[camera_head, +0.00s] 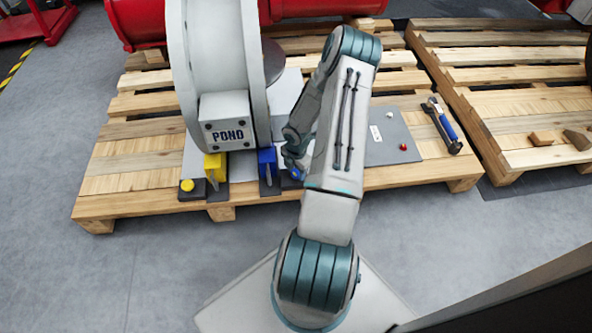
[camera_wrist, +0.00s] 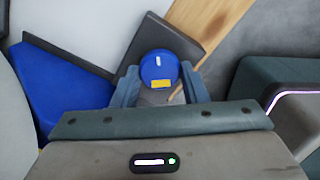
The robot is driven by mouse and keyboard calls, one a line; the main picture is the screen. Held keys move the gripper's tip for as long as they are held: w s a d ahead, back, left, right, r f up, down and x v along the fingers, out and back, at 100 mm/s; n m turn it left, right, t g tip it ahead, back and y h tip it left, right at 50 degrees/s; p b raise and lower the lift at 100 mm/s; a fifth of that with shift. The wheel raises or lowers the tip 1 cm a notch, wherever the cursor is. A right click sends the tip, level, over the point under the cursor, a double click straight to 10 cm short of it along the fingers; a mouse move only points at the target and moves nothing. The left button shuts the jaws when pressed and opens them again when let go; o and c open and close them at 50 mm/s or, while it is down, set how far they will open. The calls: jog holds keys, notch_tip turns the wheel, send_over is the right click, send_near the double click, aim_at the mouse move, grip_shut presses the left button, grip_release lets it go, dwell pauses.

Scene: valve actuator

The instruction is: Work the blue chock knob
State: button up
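The blue chock knob (camera_wrist: 158,66) is round, with a white mark and a yellow patch on its face. It sits on a dark plate in the wrist view. In the head view the blue knob (camera_head: 296,174) shows at the pallet's front edge, partly covered by my gripper (camera_head: 293,160). In the wrist view my gripper (camera_wrist: 160,86) has a finger on each side of the knob. The fingers are apart and look open; whether they touch the knob's sides is hard to tell. A blue wedge-like chock (camera_head: 267,163) stands just left of the knob.
A yellow chock (camera_head: 214,166) and yellow knob (camera_head: 187,185) are further left. The large white wheel-like housing marked POND (camera_head: 226,134) stands behind. A grey plate (camera_head: 389,138) and a blue-handled tool (camera_head: 441,125) lie right on the wooden pallet (camera_head: 140,203). Floor in front is clear.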

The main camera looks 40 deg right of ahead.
jog(key=shift+w, duration=0.1)
jog(key=m+p, duration=0.1)
jog(key=m, duration=0.2)
jog(key=shift+w+r, duration=0.1)
jog(key=m, duration=0.3)
jog(key=shift+m+p, duration=0.4)
jog(key=m, duration=0.3)
jog(key=shift+w+m+p, duration=0.1)
jog(key=shift+m+p, duration=0.2)
jog(key=m, duration=0.3)
jog(key=shift+d+m, duration=0.1)
jog(key=shift+m, duration=0.2)
jog(key=m, duration=0.4)
jog(key=shift+w+m, duration=0.1)
jog(key=shift+m, duration=2.4)
jog(key=shift+d, duration=0.1)
